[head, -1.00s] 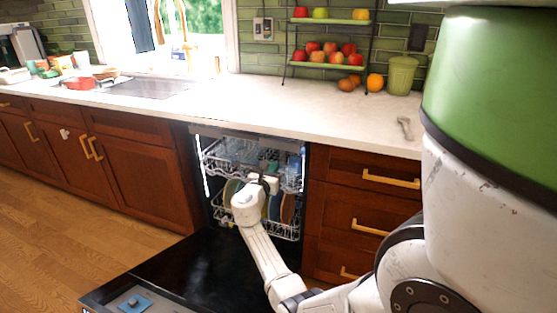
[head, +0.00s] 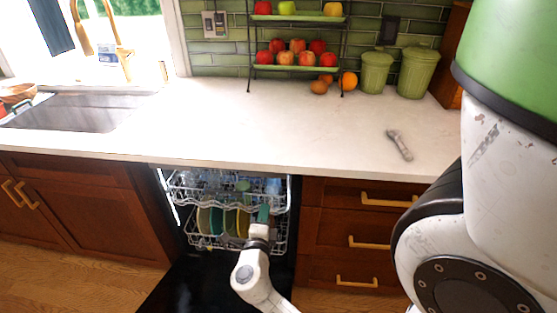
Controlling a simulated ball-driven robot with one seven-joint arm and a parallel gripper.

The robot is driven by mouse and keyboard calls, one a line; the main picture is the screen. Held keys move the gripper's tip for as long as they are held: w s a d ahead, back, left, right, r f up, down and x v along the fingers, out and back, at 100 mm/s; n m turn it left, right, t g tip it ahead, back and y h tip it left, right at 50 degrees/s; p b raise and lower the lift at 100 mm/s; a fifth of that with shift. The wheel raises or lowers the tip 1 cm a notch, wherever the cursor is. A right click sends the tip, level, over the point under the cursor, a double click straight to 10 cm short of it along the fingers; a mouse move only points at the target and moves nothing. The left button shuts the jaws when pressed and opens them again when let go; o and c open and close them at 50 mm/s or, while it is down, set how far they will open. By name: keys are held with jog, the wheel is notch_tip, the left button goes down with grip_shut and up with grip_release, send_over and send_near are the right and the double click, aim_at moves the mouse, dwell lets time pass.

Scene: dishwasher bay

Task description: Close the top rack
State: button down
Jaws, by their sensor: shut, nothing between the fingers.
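The top rack (head: 183,196) is a white wire rack with glasses in it, high in the open dishwasher below the counter. It appears to sit inside the opening, with its front rail near the cabinet fronts; I cannot tell whether it is fully in. The bottom rack (head: 198,241) with plates stands below it. My gripper (head: 262,217) is in front of the racks, at about the height of the plates. Its fingers are small and partly blend with the rack, but it looks shut and holds nothing. I cannot tell whether it touches a rack.
The dark dishwasher door (head: 190,285) lies open below my arm. Drawers with gold handles (head: 357,282) stand to the right and a cabinet (head: 95,215) to the left. The white counter (head: 270,120) is above, with a tool (head: 400,145) lying on it.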

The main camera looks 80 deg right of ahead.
aim_at(272, 174)
jog(key=shift+n, duration=0.3)
jog(key=d, duration=0.4)
jog(key=d+b, duration=0.1)
jog(key=d, duration=0.4)
jog(key=w+d, duration=0.1)
jog(key=d, duration=0.4)
jog(key=shift+b, duration=0.3)
jog(key=d+b, duration=0.1)
jog(key=d, duration=0.3)
jog(key=shift+w+d, duration=0.15)
jog(key=shift+w+d+r, duration=0.1)
jog(key=shift+d+r, duration=0.05)
